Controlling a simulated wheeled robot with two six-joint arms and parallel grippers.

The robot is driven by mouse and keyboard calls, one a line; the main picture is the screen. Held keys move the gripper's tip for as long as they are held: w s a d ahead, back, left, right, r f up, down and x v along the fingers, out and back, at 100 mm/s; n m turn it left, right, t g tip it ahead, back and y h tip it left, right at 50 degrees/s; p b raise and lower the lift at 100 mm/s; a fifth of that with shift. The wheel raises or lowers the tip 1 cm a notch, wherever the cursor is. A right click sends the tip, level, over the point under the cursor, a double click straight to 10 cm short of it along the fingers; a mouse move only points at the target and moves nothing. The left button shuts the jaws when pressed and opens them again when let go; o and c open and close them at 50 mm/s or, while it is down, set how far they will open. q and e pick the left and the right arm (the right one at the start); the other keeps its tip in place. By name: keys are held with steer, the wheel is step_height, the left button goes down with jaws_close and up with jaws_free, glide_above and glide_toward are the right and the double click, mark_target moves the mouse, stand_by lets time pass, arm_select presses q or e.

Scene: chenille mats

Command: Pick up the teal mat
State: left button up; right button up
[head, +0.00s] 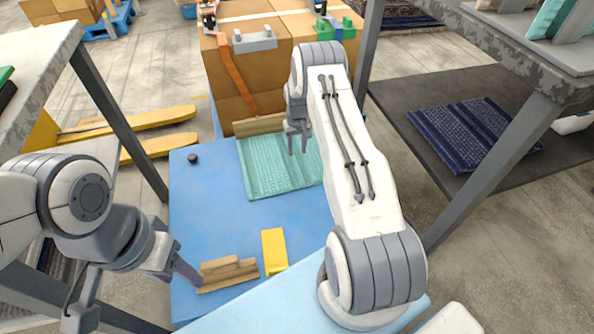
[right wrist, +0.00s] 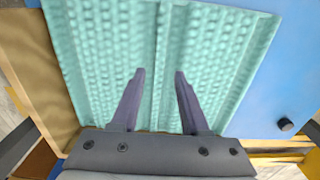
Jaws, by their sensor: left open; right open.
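The teal mat (head: 262,178) lies flat on the blue tabletop, with a ribbed, bumpy surface. My right gripper (head: 298,151) is open with its fingers pointing down over the mat's right part in the head view. In the right wrist view, the mat (right wrist: 95,60) fills most of the picture, and the two fingers (right wrist: 159,72) stand apart over it with nothing between them. I cannot tell whether the tips touch it. My right arm hides the mat's right edge in the head view.
A wooden block (head: 228,273) and a yellow block (head: 274,250) lie near the table's front. A black knob (head: 193,158) is left of the mat. Cardboard boxes (head: 275,35) stand behind it. A dark blue mat (head: 465,130) lies on a shelf at right. The blue surface (head: 210,215) between is clear.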

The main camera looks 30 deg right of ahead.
mark_target(297, 166)
step_height(297, 166, down, 8)
steer(key=b, duration=0.4)
steer(key=shift+r+b, duration=0.1)
steer(key=shift+b, duration=0.3)
jaws_close()
steer(key=shift+r, duration=0.1)
step_height(297, 166, up, 14)
steer(key=p, duration=1)
steer(key=shift+p, duration=0.35)
